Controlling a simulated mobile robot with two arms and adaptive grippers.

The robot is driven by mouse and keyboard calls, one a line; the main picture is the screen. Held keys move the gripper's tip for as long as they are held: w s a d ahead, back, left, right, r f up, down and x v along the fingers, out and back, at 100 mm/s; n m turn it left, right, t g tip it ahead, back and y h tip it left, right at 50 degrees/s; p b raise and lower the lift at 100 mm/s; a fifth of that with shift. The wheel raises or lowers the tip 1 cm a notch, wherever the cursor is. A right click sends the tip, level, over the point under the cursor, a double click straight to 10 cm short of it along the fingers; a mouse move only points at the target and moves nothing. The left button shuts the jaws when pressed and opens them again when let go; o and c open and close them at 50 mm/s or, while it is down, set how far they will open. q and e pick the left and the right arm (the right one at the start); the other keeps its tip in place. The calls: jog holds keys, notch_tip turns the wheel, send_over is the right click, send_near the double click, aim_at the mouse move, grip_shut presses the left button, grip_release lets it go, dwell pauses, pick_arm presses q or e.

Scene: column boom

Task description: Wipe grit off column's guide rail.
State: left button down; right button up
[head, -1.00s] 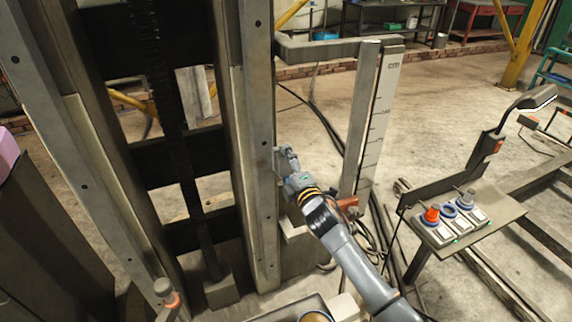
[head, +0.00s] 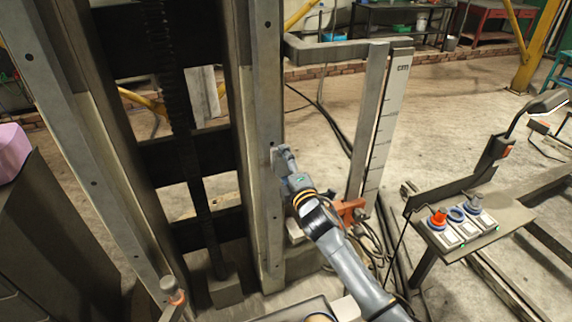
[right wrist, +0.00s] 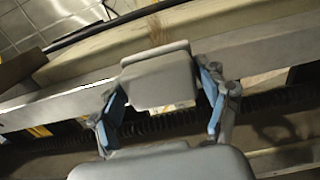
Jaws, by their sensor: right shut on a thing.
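The column's right guide rail (head: 267,90) is a tall grey steel strip with bolt holes, running top to bottom in the head view. It crosses the right wrist view as a pale band (right wrist: 45,108). My right gripper (head: 282,156) is at the rail's right edge, about halfway up the picture. In the right wrist view my right gripper (right wrist: 160,88) is shut on a grey block (right wrist: 157,75) with rounded corners, which lies in front of the rail. I cannot tell whether the block touches it. My left gripper is not in view.
A second rail (head: 60,110) stands at the column's left, with a dark toothed rack (head: 188,150) between. A scale post (head: 390,115) and orange clamp (head: 348,208) stand right of my arm. A control panel (head: 470,222) is further right. Cables lie on the floor.

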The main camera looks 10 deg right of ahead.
aim_at(273, 170)
jog(key=shift+f+b, duration=0.95)
jog(key=shift+f, duration=0.45)
jog(key=shift+s+a, duration=0.25)
jog(key=shift+a, duration=1.05)
notch_tip(273, 170, up, 4)
jog(key=p, duration=0.3)
jog(key=shift+r+p, duration=0.1)
jog(key=shift+p, duration=0.3)
jog(key=shift+s, duration=0.15)
jog(key=shift+s+d, duration=0.15)
jog(key=shift+s, duration=0.15)
jog(key=s+p, duration=0.1)
jog(key=s, duration=0.1)
jog(key=s+p, duration=0.1)
jog(key=s, duration=0.1)
jog(key=shift+s+d, duration=0.1)
jog(key=shift+d, duration=0.3)
jog(key=shift+s+d+p, duration=0.1)
jog(key=shift+s+p, duration=0.2)
jog(key=shift+s, duration=0.15)
